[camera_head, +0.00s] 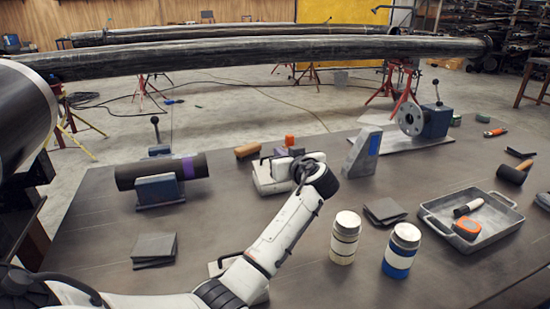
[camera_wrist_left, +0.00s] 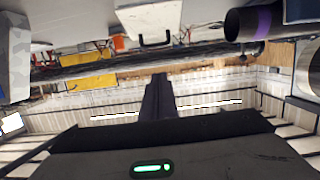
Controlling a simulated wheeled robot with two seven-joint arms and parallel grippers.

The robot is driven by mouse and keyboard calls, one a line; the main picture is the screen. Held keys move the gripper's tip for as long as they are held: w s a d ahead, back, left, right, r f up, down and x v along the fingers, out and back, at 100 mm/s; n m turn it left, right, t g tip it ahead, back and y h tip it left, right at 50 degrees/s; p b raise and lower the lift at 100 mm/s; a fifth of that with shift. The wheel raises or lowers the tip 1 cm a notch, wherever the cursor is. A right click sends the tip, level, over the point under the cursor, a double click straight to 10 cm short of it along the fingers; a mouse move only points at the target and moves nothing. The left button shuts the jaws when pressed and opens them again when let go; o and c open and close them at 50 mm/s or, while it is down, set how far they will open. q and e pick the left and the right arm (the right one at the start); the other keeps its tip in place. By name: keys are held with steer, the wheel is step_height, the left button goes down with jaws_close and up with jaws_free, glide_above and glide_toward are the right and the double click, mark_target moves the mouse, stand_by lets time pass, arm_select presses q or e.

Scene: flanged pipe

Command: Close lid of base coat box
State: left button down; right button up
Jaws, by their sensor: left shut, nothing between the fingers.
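A white box (camera_head: 264,184) with a black handle stands mid-table, partly hidden behind my left wrist. I cannot tell whether it is the base coat box or how its lid stands. In the left wrist view, a white panel with a black handle (camera_wrist_left: 155,41) is at the top. My left gripper (camera_wrist_left: 158,78) is shut and empty. In the head view it is at the white box, with its fingertips mostly hidden; contact is unclear. My right gripper is not in view.
Two banded cans (camera_head: 345,238) (camera_head: 400,252) stand right of my left arm. A grey tray (camera_head: 455,238) holds tools. Dark plates (camera_head: 153,248) and a pipe on a cradle (camera_head: 160,190) are left. A wedge-shaped grey block (camera_head: 360,158) stands right of the white box.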

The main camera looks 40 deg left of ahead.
arm_select(q)
steer(key=w+a+f+b, duration=0.1)
steer(key=a, duration=0.1)
steer(key=w+a+f+b, duration=0.2)
steer(key=a+f, duration=0.1)
steer(key=shift+w+a+f+b, duration=0.1)
steer(key=shift+a+b, duration=0.2)
steer(key=shift+b, duration=0.05)
steer(key=shift+w+a+f, duration=0.15)
steer(key=shift+a+f, duration=0.05)
steer(key=shift+f, duration=0.1)
